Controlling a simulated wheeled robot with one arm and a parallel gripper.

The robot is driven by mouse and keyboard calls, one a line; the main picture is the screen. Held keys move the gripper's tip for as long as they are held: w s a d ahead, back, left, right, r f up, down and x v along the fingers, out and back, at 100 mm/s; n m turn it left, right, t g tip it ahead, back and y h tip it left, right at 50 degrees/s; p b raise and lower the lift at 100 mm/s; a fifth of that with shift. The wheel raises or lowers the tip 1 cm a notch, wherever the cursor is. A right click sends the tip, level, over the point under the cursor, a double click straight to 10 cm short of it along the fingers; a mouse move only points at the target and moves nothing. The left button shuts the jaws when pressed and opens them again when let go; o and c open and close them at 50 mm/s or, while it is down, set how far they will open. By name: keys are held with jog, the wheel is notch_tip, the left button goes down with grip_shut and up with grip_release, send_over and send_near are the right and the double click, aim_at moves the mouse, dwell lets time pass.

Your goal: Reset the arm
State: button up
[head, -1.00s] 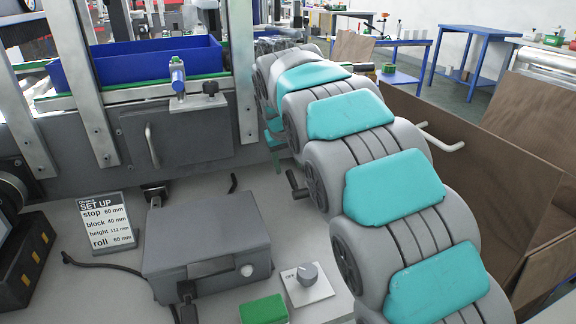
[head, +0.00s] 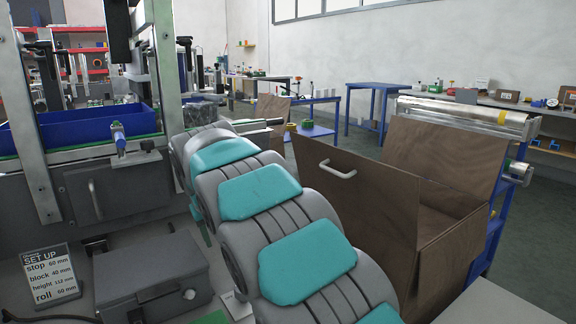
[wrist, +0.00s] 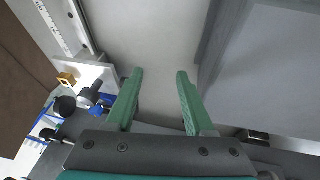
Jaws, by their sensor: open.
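My gripper (wrist: 160,90) shows in the wrist view. Its two green fingers stand apart with nothing between them. Beyond the fingertips is a plain light grey surface, and a grey block-like face lies to the right. In the head view my arm, grey with teal pads, reaches away from the lower right towards the machine. The gripper itself is hidden in that view.
A grey lidded box (head: 152,277) and a set-up sign (head: 50,275) stand on the bench at the left. A blue bin (head: 80,128) sits behind. A brown wooden crate (head: 365,205) stands right of my arm. Blue tables (head: 372,87) and open floor lie beyond.

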jog(key=s+d+f+m+g+h, duration=0.1)
jog(key=s+d+m+g, duration=0.1)
jog(key=s+d, duration=0.85)
jog(key=s+d+f+m+g, duration=0.15)
jog(key=s+d, duration=0.55)
jog(key=d, duration=0.7)
jog(key=s+d+f+m+g, duration=0.1)
jog(key=s+d+f, duration=0.1)
jog(key=s, duration=0.6)
jog(key=s+d+f+m, duration=0.1)
jog(key=s+d+f, duration=0.1)
jog(key=s, duration=0.6)
jog(key=s+d+f+m+g, duration=0.1)
jog(key=s+d+f, duration=0.2)
jog(key=s, duration=0.6)
jog(key=shift+d+g+y, duration=0.35)
jog(key=shift+y, duration=0.05)
